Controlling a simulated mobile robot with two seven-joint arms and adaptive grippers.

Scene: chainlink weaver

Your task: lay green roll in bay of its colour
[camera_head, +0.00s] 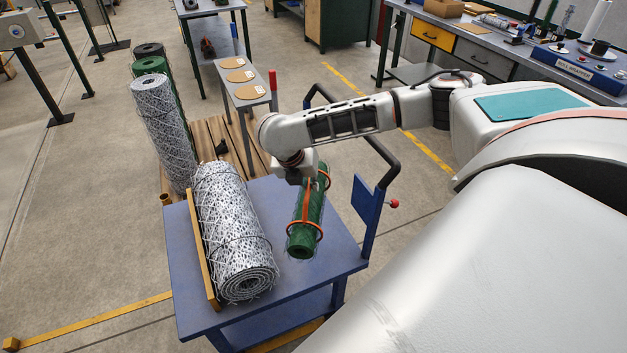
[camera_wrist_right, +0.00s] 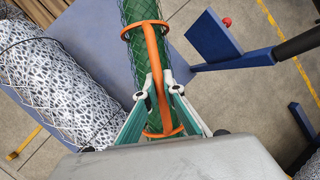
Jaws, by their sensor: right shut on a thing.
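The green roll (camera_head: 307,215), wrapped in wire mesh with orange bands and an orange carrying bar, is at the right side of the blue cart top (camera_head: 335,258). My right gripper (camera_wrist_right: 161,92) is shut on the orange bar of the green roll, which also shows in the wrist view (camera_wrist_right: 143,45). I cannot tell whether the roll touches the cart top or hangs just above it. In the head view the right gripper is mostly hidden behind its own wrist. No bay coloured green is clearly visible. My left gripper is not in view.
A silver mesh roll (camera_head: 231,232) lies on the cart's left beside a yellow wooden rail (camera_head: 203,253). Silver (camera_head: 160,130), green and black rolls stand behind on a wooden pallet (camera_head: 205,135). A blue plate (camera_head: 367,212) and dark handle rise at the cart's right.

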